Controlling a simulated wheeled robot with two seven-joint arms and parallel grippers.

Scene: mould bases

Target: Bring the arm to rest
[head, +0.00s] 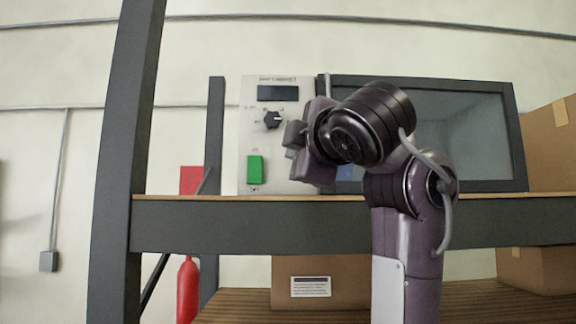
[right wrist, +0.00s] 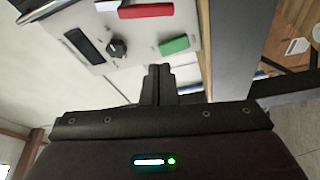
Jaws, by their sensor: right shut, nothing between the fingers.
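My right gripper (head: 294,138) is raised in front of the control panel in the head view, its arm coming up from the lower right. In the right wrist view its fingers (right wrist: 158,72) are shut together with nothing between them. The pale control panel (head: 268,180) carries a dark display, a black knob (head: 272,119) and a green button (head: 255,169). In the right wrist view the panel also shows a red bar (right wrist: 146,10), the knob (right wrist: 117,47) and the green button (right wrist: 174,45). The fingertips appear apart from the panel. My left gripper is not in view.
A dark-framed cabinet window (head: 465,130) stands right of the panel on a shelf (head: 300,224). A dark post (head: 118,170) rises at left. Cardboard boxes (head: 552,150) sit at right and below the shelf (head: 340,265). A red extinguisher (head: 187,290) stands low at left.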

